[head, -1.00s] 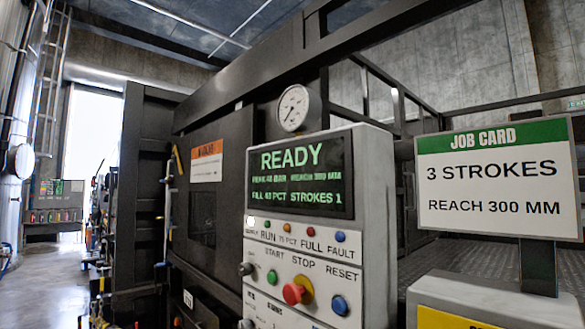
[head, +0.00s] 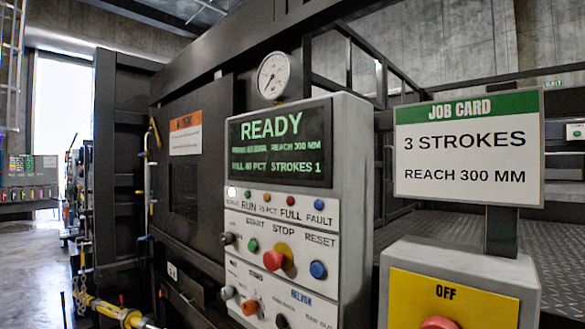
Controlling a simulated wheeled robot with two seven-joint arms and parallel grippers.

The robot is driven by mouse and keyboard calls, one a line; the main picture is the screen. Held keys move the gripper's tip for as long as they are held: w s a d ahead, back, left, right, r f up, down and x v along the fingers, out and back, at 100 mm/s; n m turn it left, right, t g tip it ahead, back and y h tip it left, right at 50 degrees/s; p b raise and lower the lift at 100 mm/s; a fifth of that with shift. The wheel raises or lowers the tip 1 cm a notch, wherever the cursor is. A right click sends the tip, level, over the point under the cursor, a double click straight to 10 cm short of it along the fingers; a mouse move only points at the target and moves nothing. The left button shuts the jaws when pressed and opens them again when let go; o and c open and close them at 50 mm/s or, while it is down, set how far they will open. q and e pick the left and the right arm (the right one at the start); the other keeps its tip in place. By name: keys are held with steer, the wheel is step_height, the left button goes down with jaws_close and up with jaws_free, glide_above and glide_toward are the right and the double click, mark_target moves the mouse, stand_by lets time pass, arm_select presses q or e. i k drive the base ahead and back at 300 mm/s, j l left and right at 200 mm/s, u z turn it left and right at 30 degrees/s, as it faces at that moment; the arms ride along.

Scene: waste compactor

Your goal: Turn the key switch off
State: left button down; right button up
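The grey control panel (head: 350,190) stands in the middle of the head view. Its screen (head: 280,143) reads READY, REACH 300 MM and STROKES 1 in green. Below are a row of small lamps, with the leftmost white lamp (head: 232,192) bright, a green START button (head: 252,245), a red STOP button (head: 273,260) and a blue RESET button (head: 318,270). Small dark knobs sit at the left (head: 227,239) and lower down (head: 227,292), near an orange-red knob (head: 249,307). I cannot tell which is the key switch or its position. Neither gripper is in view.
A job card (head: 467,150) reads 3 STROKES, REACH 300 MM. Below it is a grey box with a yellow OFF plate (head: 480,295) and red button. A pressure gauge (head: 279,76) tops the panel. A yellow bar (head: 110,309) lies lower left; floor beyond is open.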

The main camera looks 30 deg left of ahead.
mark_target(225, 239)
steer(key=u, duration=1.25)
